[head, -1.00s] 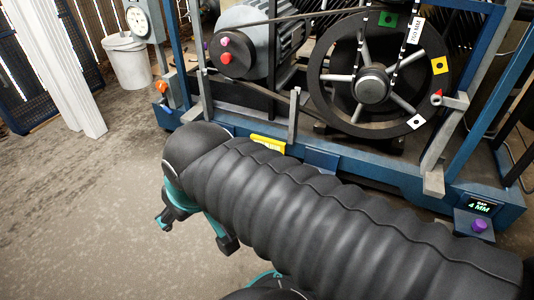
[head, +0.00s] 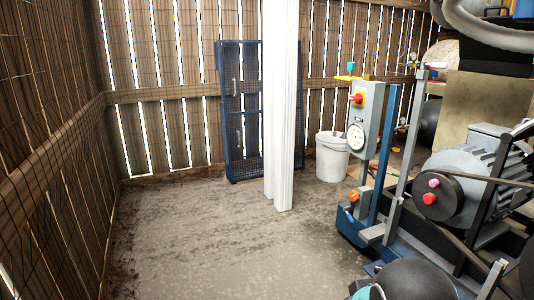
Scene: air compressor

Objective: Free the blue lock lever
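I cannot pick out the blue lock lever for certain. A small teal-blue piece (head: 351,68) stands upright above a yellow bar (head: 352,78) on top of the grey control box (head: 359,118); I cannot tell if it is the lever. The box carries a red button on a yellow plate (head: 357,98) and a round white gauge (head: 355,137), and is mounted on a blue post of the compressor frame. My gripper is out of view; only a black and teal part of my arm shows at the bottom right.
An orange knob (head: 354,196) sits low on the blue frame. The grey motor (head: 463,177) with its black pulley is at right. A white bucket (head: 331,157), white post (head: 281,110) and blue mesh panel (head: 240,110) stand behind. The floor (head: 200,240) at left is clear.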

